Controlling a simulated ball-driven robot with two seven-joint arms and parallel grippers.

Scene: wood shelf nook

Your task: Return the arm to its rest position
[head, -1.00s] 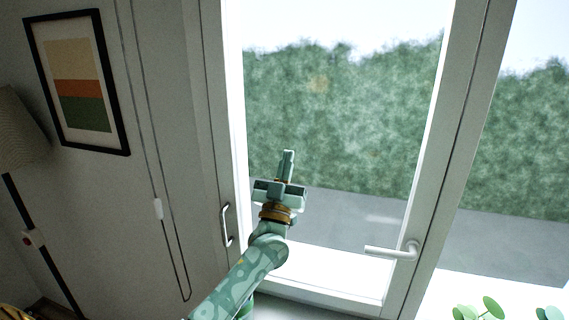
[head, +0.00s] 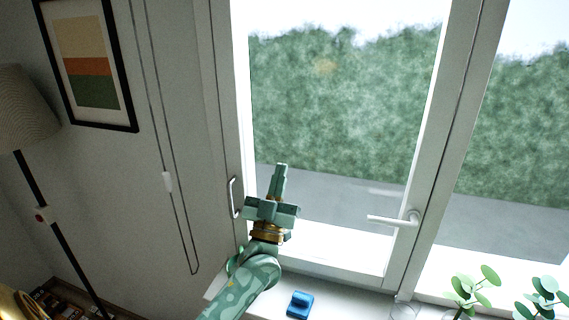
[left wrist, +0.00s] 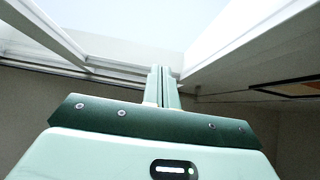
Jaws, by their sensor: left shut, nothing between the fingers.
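My left gripper (head: 279,180) is raised in front of the window pane, its fingers pointing up. The fingers are together with nothing between them. In the left wrist view the closed fingers (left wrist: 163,86) point toward the upper part of the window frame. My left arm comes up from the bottom of the head view. My right gripper is in neither view.
A white window handle (head: 395,218) is right of my gripper, and a pull handle (head: 234,197) is close on its left. A blue object (head: 300,304) and a plant (head: 474,287) stand on the sill. A lamp (head: 25,110) and a framed picture (head: 88,62) are at left.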

